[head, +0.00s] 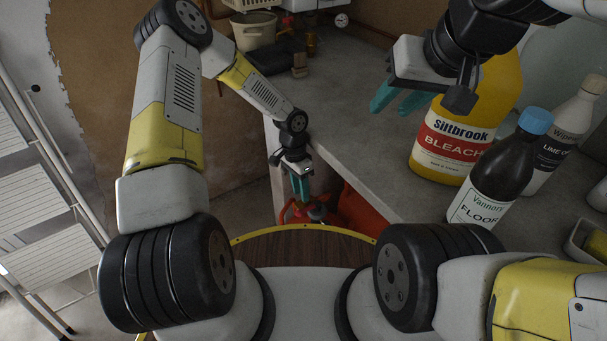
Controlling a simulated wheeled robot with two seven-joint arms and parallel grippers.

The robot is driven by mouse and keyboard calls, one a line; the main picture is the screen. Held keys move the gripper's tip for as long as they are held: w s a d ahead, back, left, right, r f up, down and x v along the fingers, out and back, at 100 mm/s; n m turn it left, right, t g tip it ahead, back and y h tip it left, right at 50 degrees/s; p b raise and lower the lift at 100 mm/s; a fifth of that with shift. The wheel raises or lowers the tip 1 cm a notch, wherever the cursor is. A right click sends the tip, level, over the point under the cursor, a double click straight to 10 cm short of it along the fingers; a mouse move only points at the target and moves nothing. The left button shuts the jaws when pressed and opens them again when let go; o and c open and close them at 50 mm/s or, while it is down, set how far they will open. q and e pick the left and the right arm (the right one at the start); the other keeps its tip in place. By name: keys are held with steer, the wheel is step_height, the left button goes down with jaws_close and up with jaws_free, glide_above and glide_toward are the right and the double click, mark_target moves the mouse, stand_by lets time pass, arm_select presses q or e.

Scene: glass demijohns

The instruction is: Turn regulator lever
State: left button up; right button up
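My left gripper (301,189) reaches down past the front edge of the counter, its teal fingers pointing downward. Just below its fingertips is a small red and grey fitting (314,212), which looks like the regulator. Its lever cannot be made out clearly, and I cannot tell whether the fingers touch it. The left fingers look close together, but their gap is too small to judge. An orange-red body (361,212), perhaps a gas cylinder, stands beside the fitting under the counter, partly hidden. My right gripper (398,98) is open and empty above the counter, left of the bleach bottle.
On the grey counter (335,95) stand a yellow bleach bottle (449,150), a dark blue-capped floor bottle (497,180) and a lime cleaner bottle (560,130). A beige bucket (254,33) is at the back. A white stepladder (42,215) leans at left.

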mark_target(303, 210)
arm_select(q)
steer(key=f, duration=0.4)
steer(key=s+f, duration=0.1)
steer(key=f, duration=0.1)
steer(key=shift+d+f, duration=0.25)
steer(key=shift+d, duration=0.1)
jaws_close()
steer(key=shift+s, duration=0.1)
